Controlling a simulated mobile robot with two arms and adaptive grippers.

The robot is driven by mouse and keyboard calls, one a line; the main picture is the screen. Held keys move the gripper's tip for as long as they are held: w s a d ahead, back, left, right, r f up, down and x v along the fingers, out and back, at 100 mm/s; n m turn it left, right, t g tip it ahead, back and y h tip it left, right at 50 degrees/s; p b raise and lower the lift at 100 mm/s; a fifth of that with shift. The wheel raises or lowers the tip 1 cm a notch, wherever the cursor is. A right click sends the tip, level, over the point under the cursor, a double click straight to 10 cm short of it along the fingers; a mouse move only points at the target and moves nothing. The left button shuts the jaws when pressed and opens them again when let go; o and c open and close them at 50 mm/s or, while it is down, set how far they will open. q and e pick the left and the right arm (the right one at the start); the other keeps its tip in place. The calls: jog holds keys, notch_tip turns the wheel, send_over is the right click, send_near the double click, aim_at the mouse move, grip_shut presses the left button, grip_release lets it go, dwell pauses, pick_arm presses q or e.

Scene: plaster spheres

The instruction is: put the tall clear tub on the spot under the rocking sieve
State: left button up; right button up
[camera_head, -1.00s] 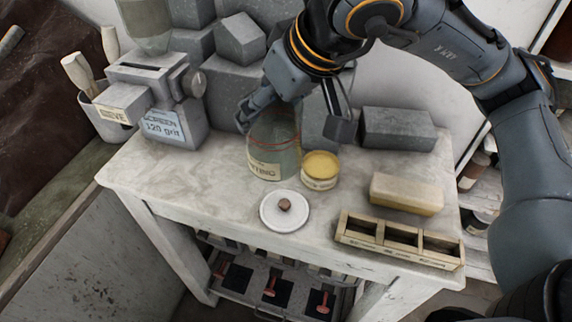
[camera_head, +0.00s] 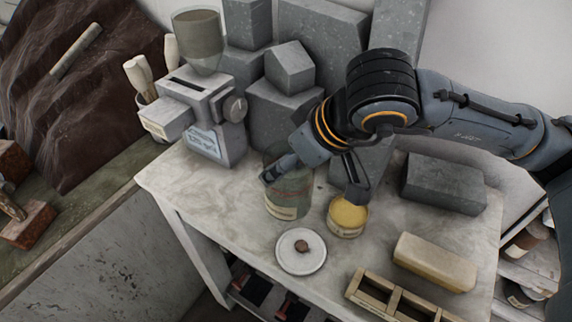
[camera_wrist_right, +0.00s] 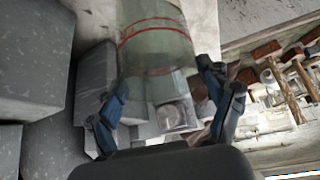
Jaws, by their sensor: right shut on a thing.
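The tall clear tub (camera_head: 285,206) has red rings and a paper label and appears upright over the white table (camera_head: 235,220). My right gripper (camera_head: 312,182) is shut on it, with a finger at either side. In the right wrist view the tub (camera_wrist_right: 155,45) fills the top middle, between the fingers (camera_wrist_right: 165,105). I cannot tell whether its base touches the table. The rocking sieve (camera_head: 215,120) is a grey box machine with a clear hopper, at the back left of the table. The spot under it is not distinguishable. My left gripper is not in view.
A yellow-topped jar (camera_head: 347,216) stands just right of the tub. A white lid with a brown knob (camera_head: 300,250) lies in front. Grey blocks (camera_head: 285,115) stand behind. A tan block (camera_head: 434,262) and wooden divided box (camera_head: 395,300) lie right. The tabletop left of the tub is clear.

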jog(key=shift+w+a+f, duration=0.2)
jog(key=shift+w+f, duration=0.05)
jog(key=shift+w+a+f, duration=0.1)
jog(key=shift+w+f, duration=0.05)
jog(key=shift+f, duration=0.05)
jog(key=f, duration=0.1)
jog(key=f+p, duration=0.2)
jog(key=shift+w+a+f, duration=0.1)
jog(key=shift+w+a, duration=0.05)
jog(key=shift+w, duration=0.1)
jog(key=shift+f+p, duration=0.25)
jog(key=shift+p, duration=0.05)
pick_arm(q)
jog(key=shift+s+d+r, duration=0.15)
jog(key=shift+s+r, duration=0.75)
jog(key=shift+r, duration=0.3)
pick_arm(e)
jog(key=shift+f, duration=0.1)
jog(key=shift+f+b, duration=0.2)
jog(key=shift+b, duration=0.25)
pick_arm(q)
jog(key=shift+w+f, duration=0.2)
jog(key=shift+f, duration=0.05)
pick_arm(e)
jog(key=o, duration=1.7)
jog(key=shift+r, duration=0.1)
jog(key=shift+c, duration=0.2)
